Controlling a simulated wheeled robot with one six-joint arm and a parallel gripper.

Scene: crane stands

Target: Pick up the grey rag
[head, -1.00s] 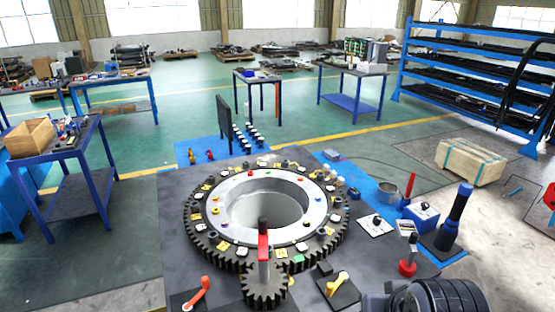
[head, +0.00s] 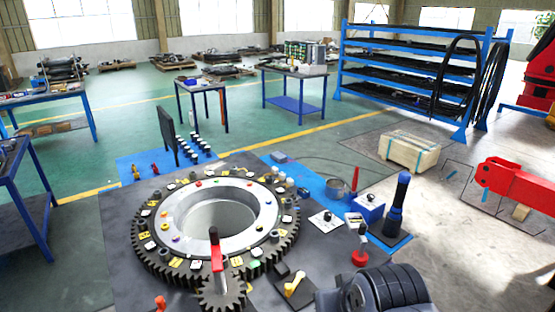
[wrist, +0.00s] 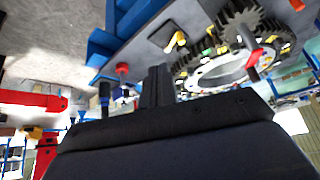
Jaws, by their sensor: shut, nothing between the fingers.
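I cannot make out a grey rag in either view. My gripper (wrist: 157,84) shows in the wrist view as two dark fingers close together, with nothing seen between them. It points over the dark table with the gear ring, and the wrist picture is tilted. Part of my dark arm fills the bottom of the head view and hides what lies behind it.
A large toothed ring (head: 140,240) lies on the dark table (head: 90,290) with a small gear (head: 222,294) and levers. A wooden crate (head: 410,152), blue rack (head: 338,60) and red beam (head: 520,182) stand right. Green floor between the tables is clear.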

